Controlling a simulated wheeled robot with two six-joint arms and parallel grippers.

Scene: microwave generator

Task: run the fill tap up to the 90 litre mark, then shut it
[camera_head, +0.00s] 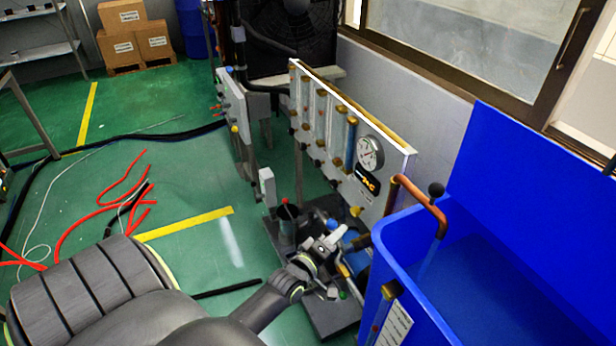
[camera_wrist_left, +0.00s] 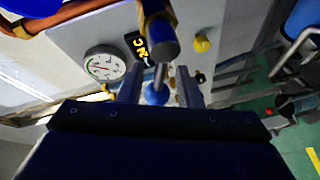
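The blue tank (camera_head: 384,258) stands at the right, with a copper pipe (camera_head: 425,205) bent over its rim and a black ball knob (camera_head: 437,190) on top. A sight tube with a white scale label (camera_head: 396,326) is on its near side; its marks are too small to read. My left gripper (camera_head: 328,246) is low beside the tank, in front of the panel. In the left wrist view its fingers (camera_wrist_left: 160,88) stand apart, with a blue rounded part (camera_wrist_left: 157,94) showing between them; I cannot tell whether they touch it. My right gripper is not in view.
A white panel (camera_head: 398,165) with upright flow tubes and a round gauge (camera_head: 369,154) stands behind the gripper. Pipework and a dark base (camera_head: 330,318) lie below. Red hoses (camera_head: 95,205) and black cables lie on the green floor at left. Boxes (camera_head: 135,40) stand far back.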

